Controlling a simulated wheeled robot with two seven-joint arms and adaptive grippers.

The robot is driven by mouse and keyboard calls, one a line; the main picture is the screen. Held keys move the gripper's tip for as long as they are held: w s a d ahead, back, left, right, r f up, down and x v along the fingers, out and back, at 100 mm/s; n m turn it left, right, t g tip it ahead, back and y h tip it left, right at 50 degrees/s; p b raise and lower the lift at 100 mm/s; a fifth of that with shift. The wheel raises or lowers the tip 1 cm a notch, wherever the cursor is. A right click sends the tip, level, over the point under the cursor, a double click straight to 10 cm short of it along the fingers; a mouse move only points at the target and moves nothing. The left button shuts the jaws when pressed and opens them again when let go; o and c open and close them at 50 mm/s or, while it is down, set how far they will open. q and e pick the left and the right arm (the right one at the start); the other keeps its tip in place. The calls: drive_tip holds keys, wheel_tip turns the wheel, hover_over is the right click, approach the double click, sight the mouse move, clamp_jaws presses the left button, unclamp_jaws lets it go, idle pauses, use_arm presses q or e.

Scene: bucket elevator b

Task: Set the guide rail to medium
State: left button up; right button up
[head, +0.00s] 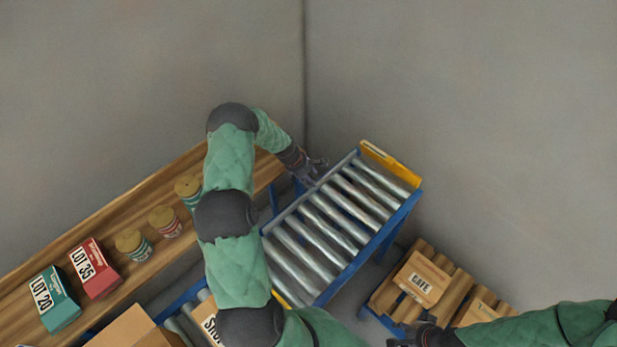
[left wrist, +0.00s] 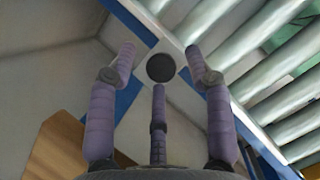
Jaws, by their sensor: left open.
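The guide rail (head: 290,210) appears to be the long grey bar along the left side of the roller conveyor (head: 325,225); its setting cannot be read. My left gripper (head: 316,170) is at this bar, near the conveyor's far end. In the left wrist view a round black knob (left wrist: 160,68) shows beside the pale rail (left wrist: 170,40). The three fingers of my left gripper (left wrist: 160,80) are spread around the knob, open; I cannot tell whether any touches it. My right gripper (head: 408,338) is at the bottom edge, partly cut off, its fingers unclear.
A yellow end plate (head: 390,163) closes the conveyor's far end against the walls. A wooden shelf (head: 120,215) at the left holds several cans and boxes. A box marked GATE (head: 422,278) lies on a lower rack at the right. Cardboard boxes (head: 128,328) stand at the bottom left.

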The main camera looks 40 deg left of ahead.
use_arm(q)
drive_tip(key=shift+c, duration=0.3)
clamp_jaws()
drive_tip(key=d+p, duration=0.2)
drive_tip(key=d, duration=0.4)
drive_tip(key=shift+s+p, duration=0.25)
drive_tip(key=shift+p, duration=0.1)
drive_tip(key=shift+o, duration=0.3)
unclamp_jaws()
